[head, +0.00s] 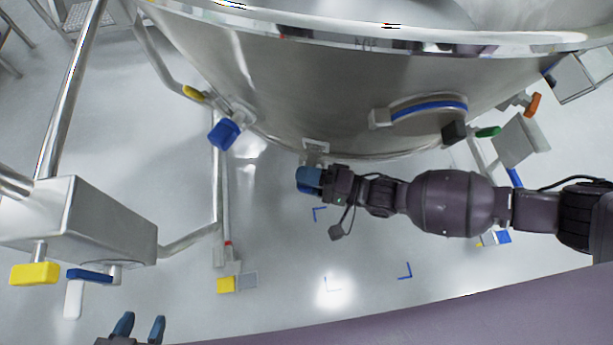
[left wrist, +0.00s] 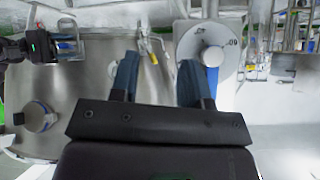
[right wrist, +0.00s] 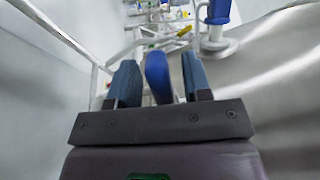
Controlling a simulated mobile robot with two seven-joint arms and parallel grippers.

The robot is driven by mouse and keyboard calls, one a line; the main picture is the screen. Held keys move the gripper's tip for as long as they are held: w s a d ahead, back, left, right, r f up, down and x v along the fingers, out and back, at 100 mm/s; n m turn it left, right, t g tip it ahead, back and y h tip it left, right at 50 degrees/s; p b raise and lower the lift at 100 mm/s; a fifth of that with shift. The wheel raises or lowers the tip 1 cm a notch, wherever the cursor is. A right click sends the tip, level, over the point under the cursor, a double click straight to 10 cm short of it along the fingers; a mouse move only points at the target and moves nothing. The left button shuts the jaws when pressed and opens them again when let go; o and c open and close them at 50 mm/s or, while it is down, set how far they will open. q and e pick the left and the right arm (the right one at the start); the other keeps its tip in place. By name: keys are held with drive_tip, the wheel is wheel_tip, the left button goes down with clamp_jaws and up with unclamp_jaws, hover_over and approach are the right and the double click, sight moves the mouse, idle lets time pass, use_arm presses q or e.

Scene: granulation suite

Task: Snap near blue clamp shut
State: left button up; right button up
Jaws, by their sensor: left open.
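The near clamp's steel bracket (head: 316,148) sits on the lower edge of the large steel vessel, in the middle of the head view. In the right wrist view its blue handle (right wrist: 157,76) stands between the two fingers of my right gripper (right wrist: 160,82), with a narrow gap showing on each side. In the head view my right gripper (head: 309,179) is just below the bracket and hides most of the handle. My left gripper (head: 139,328) is open and empty at the bottom left, well away from the clamp; its parted fingers also show in the left wrist view (left wrist: 157,80).
The steel vessel (head: 270,75) fills the top. A second blue handle (head: 224,133) is on its left side. A steel box (head: 80,220) with yellow and blue handles stands at left. Pipes rise beside it. The floor below my right gripper is open.

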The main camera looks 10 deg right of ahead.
drive_tip(key=shift+s+d, duration=0.15)
drive_tip(key=shift+d, duration=0.3)
use_arm(q)
drive_tip(key=shift+s+a+p, duration=0.1)
drive_tip(key=shift+p, duration=0.55)
use_arm(e)
drive_tip(key=v, duration=1)
use_arm(q)
drive_tip(key=shift+r, duration=0.1)
